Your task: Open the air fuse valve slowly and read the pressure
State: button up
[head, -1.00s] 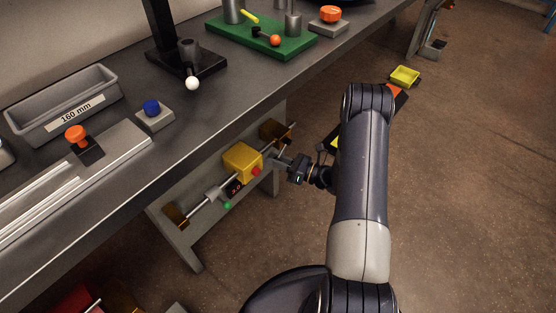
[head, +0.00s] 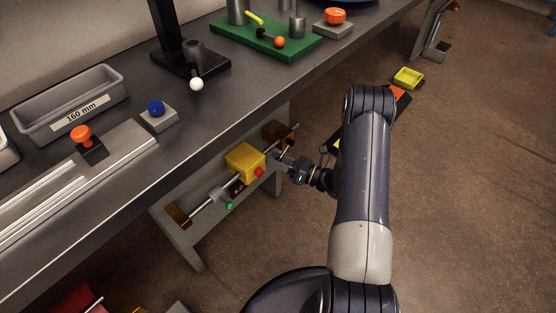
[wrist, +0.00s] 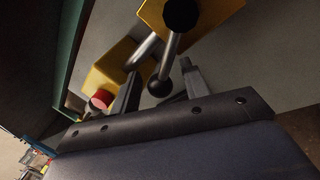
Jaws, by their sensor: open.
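The air fuse valve appears as a yellow body (wrist: 208,12) at the top of the wrist view, with a black hub and a metal lever (wrist: 170,55) ending in a black ball (wrist: 160,87). My gripper (wrist: 161,72) is open, with one finger either side of the lever; I cannot tell if either touches it. In the head view the valve (head: 279,132) sits on the pipe under the bench, and my gripper (head: 281,158) is just below it. A small dark display (head: 236,189) with red digits is on the line, too small to read.
A yellow box (head: 245,162) with a red button (head: 258,172) sits on the same pipe, close left of my gripper; it also shows in the wrist view (wrist: 108,72). The bench top (head: 215,115) overhangs the line. Open floor (head: 470,190) lies to the right.

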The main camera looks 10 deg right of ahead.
jog(key=p+v, duration=0.1)
jog(key=v, duration=1)
jog(key=shift+c, duration=0.4)
